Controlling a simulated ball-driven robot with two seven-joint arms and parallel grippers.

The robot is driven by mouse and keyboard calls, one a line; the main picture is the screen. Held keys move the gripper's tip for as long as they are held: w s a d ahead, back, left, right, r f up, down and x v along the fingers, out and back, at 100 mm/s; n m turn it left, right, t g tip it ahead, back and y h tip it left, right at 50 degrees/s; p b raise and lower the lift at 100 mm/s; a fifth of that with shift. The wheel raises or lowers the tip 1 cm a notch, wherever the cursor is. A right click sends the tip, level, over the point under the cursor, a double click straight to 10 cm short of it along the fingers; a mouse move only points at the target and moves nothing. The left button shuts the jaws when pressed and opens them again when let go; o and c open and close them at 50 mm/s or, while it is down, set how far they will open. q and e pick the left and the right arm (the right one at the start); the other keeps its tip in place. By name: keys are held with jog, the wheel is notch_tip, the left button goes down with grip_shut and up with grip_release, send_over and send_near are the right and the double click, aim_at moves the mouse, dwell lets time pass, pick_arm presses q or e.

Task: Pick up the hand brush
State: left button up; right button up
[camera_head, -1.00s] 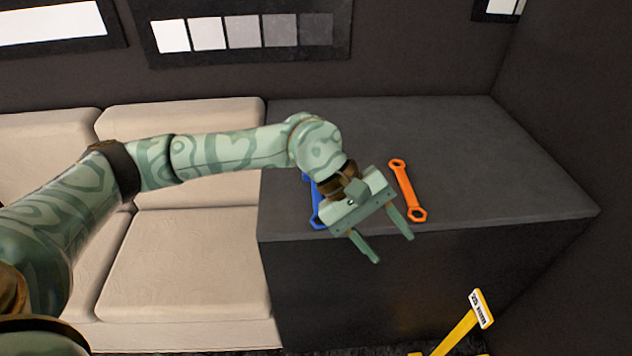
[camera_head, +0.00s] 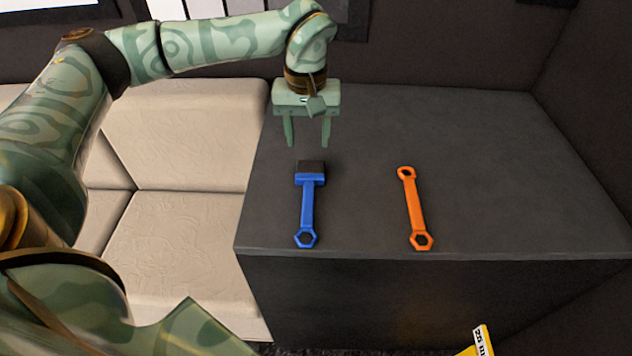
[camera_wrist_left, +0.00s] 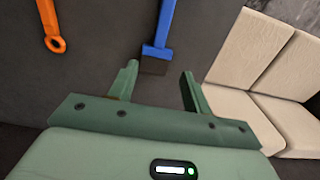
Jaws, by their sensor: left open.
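The hand brush (camera_head: 308,206) is blue, with a dark bristle head at its far end and a hexagonal ring at its near end. It lies on the dark grey counter (camera_head: 480,150). My left gripper (camera_head: 307,145) is open and empty, pointing down just beyond the bristle head, apart from it in the head view. In the left wrist view the brush (camera_wrist_left: 165,25) shows ahead, its bristle head in line with the gap between the open fingers (camera_wrist_left: 158,74). My right gripper is not in view.
An orange wrench (camera_head: 414,210) lies to the right of the brush, with clear counter between them. A cream sofa (camera_head: 175,230) adjoins the counter on the left. A yellow tool (camera_head: 483,341) shows below the counter's front. Walls bound the back and right.

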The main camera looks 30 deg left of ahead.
pick_arm(q)
jog(key=b, duration=0.2)
send_over(309, 186)
notch_tip(309, 186, down, 8)
jog(key=shift+w, duration=0.15)
jog(key=shift+f, duration=0.4)
notch_tip(309, 186, down, 5)
jog(key=b, duration=0.2)
jog(key=shift+f+b, duration=0.1)
jog(key=shift+b, duration=0.25)
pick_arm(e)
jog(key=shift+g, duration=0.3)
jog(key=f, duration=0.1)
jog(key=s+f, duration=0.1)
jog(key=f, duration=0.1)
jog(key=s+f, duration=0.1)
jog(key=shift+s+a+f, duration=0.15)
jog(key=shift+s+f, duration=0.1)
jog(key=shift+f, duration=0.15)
pick_arm(q)
jog(key=shift+s, duration=0.2)
jog(key=shift+c, duration=0.3)
grip_shut()
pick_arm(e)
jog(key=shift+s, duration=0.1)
